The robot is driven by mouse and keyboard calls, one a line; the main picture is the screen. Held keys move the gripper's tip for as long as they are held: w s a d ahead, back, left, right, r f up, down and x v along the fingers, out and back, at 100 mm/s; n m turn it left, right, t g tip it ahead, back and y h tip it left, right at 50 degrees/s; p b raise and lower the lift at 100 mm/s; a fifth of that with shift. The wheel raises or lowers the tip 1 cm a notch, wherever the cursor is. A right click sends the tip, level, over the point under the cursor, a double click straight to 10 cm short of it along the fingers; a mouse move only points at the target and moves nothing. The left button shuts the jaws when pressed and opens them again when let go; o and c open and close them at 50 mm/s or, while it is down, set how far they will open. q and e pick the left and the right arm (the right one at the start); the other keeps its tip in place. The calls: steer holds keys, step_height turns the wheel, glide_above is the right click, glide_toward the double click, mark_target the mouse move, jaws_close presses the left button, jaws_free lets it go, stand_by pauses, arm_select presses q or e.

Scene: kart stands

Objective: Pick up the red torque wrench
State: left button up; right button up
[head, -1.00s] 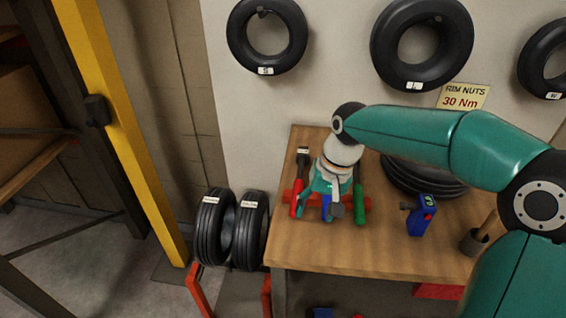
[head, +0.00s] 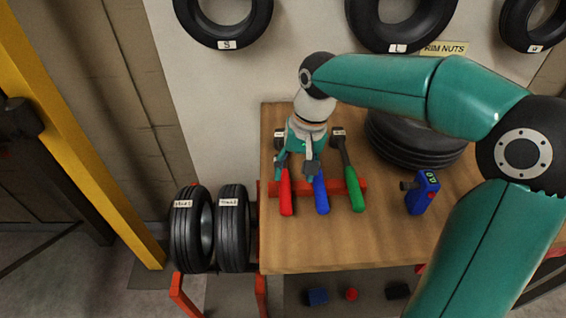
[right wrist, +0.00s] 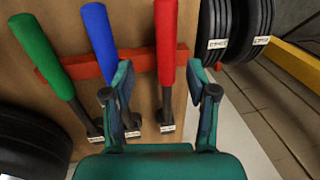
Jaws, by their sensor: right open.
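The red torque wrench (head: 286,192) lies on a low red rack (head: 362,187) on the wooden table, its handle toward the front edge. A blue-handled wrench (head: 321,192) and a green-handled wrench (head: 351,184) lie to its right. My right gripper (head: 296,168) is open above the rack, hiding part of the red and blue wrenches. In the right wrist view, the red wrench (right wrist: 166,45) appears between the spread fingers of the gripper (right wrist: 161,76), with no clear contact. The left finger overlaps the space beside the blue wrench (right wrist: 99,38). My left gripper is out of view.
A blue tool with a display (head: 421,193) stands to the right on the table (head: 330,245). Stacked black tyres (head: 415,145) lie behind it. Two tyres (head: 233,228) stand on a red stand left of the table. The table front is clear.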

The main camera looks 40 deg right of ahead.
mark_target(286, 188)
steer(key=shift+w+a+f, duration=0.2)
steer(key=shift+a+f, duration=0.1)
steer(key=shift+f, duration=0.95)
steer(key=shift+w+a+f, duration=0.2)
steer(key=shift+a+f, duration=0.05)
steer(key=shift+f, duration=1)
steer(key=shift+w+a+f, duration=0.2)
steer(key=shift+a+f, duration=0.1)
steer(key=shift+f, duration=0.95)
jaws_close()
steer(key=shift+r, duration=0.1)
